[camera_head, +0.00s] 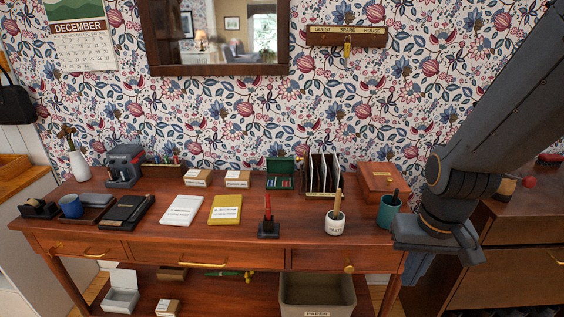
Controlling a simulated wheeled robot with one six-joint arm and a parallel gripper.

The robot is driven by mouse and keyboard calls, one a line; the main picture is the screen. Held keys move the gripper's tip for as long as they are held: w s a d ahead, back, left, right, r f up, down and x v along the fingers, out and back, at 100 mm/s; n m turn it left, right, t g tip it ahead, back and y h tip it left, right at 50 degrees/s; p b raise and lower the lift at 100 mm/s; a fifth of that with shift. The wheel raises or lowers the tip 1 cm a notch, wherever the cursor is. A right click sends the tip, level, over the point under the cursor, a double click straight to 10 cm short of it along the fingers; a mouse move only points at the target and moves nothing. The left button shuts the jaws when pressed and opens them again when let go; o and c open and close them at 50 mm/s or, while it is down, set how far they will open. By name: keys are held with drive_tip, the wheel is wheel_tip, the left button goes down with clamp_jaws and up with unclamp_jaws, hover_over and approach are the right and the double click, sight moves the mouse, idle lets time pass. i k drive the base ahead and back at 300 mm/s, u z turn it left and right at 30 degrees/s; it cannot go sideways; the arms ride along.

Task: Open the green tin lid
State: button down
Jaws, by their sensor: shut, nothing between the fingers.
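The green tin (280,182) stands at the back of the wooden desk, right of two small white-labelled boxes and left of a dark upright rack. Its green lid (281,165) looks raised at the back, and small coloured pieces show inside the tin. My gripper (418,270) is at the right end of the desk, in front of its edge, pointing down. It is shut and empty, well to the right of the tin and apart from it.
A rack (323,175), a white pot (335,222), a teal cup (389,211) and a reddish wooden box (382,181) stand between my gripper and the tin. A red pen in a dark stand (268,228) is in front of the tin. Bare desktop (295,215) lies between.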

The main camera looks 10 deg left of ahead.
sight(280, 164)
drive_tip(key=z, duration=0.35)
drive_tip(key=i, duration=0.85)
drive_tip(key=u, duration=0.45)
